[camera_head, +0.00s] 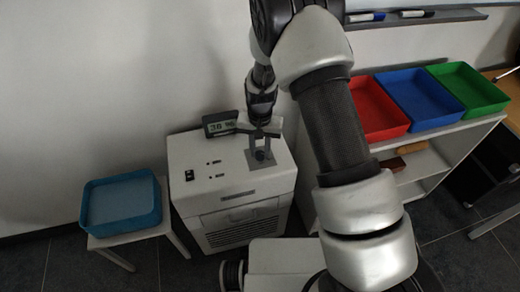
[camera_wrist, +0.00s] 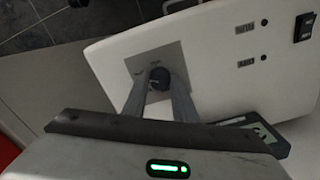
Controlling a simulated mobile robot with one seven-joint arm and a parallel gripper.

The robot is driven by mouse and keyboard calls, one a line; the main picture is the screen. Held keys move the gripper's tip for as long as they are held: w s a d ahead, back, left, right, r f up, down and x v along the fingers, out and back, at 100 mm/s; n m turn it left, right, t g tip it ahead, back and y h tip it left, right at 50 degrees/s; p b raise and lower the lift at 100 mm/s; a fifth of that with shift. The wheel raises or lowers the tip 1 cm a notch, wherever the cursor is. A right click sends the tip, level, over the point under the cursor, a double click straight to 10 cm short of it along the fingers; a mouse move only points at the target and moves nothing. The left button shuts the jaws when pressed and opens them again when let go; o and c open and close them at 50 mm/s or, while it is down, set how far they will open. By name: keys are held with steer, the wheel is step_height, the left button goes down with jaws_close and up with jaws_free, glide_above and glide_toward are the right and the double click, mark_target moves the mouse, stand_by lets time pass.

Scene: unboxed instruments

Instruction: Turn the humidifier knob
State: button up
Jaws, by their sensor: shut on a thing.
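The humidifier (camera_head: 215,205) is a white box on the floor with a grille on its front. Its dark round knob (camera_wrist: 160,77) sits on a grey square plate (camera_wrist: 172,59) on the top. In the head view the plate (camera_head: 253,163) is at the right of the top, partly covered by my gripper (camera_head: 262,150). In the wrist view the two fingers of my gripper (camera_wrist: 158,88) stand on either side of the knob and are shut on it. The knob's pointer and marks are too small to read.
A small digital display (camera_head: 220,123) stands at the back of the humidifier's top. A black switch (camera_head: 189,175) is on its left side. A blue bin (camera_head: 120,205) sits on a stool at left. Red (camera_head: 378,112), blue (camera_head: 420,97) and green (camera_head: 468,88) trays top the right shelf.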

mark_target(260, 154)
steer(key=shift+m, duration=0.3)
stand_by(0.4)
steer(key=o, duration=1)
steer(key=shift+o, duration=0.2)
steer(key=shift+r, duration=0.1)
step_height(260, 154, up, 17)
steer(key=p, duration=0.3)
steer(key=shift+r+p, duration=0.15)
steer(key=shift+p, duration=0.25)
